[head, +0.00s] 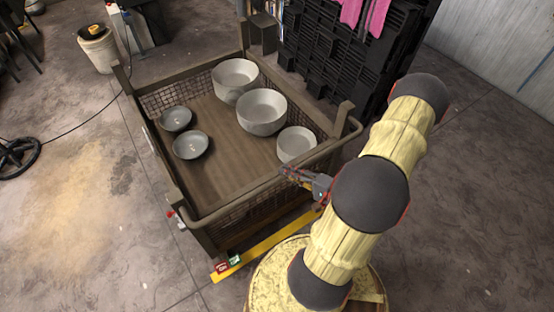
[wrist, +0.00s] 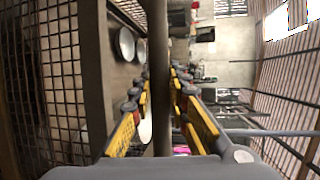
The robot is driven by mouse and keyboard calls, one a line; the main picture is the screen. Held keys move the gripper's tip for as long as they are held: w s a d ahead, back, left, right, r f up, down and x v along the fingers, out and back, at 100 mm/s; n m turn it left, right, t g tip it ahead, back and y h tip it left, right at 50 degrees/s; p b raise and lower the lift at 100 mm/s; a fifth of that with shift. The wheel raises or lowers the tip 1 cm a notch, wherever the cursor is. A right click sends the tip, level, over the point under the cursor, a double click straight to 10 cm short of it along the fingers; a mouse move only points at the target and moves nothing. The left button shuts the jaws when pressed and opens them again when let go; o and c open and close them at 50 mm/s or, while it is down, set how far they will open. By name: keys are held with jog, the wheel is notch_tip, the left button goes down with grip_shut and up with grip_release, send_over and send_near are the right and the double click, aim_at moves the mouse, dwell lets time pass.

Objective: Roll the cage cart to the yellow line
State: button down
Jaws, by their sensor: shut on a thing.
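The cage cart (head: 228,168) is a brown mesh-sided box with a wooden floor, holding several grey bowls. My gripper (head: 292,173) is at the cart's near top rail, right of its middle. In the wrist view my gripper (wrist: 160,80) has its yellow-and-black fingers on either side of the rail (wrist: 157,35), shut on it. The yellow line (head: 262,246) lies on the floor along the cart's near side. Part of it is hidden behind my arm and base. The cart's wheels are not clearly visible.
Black plastic crates (head: 328,55) with pink cloth (head: 365,14) stand close behind the cart's right side. A bucket (head: 98,48) stands at the back left. A dark wheeled base (head: 17,155) is at the far left. The floor left of the cart is mostly clear.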

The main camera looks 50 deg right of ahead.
jog(key=s+a, duration=0.2)
jog(key=s, duration=0.7)
jog(key=shift+s+a, duration=0.15)
jog(key=shift+s, duration=0.15)
jog(key=c, duration=1.7)
grip_release()
jog(key=shift+c, duration=0.2)
jog(key=shift+o, duration=0.3)
jog(key=v, duration=1.2)
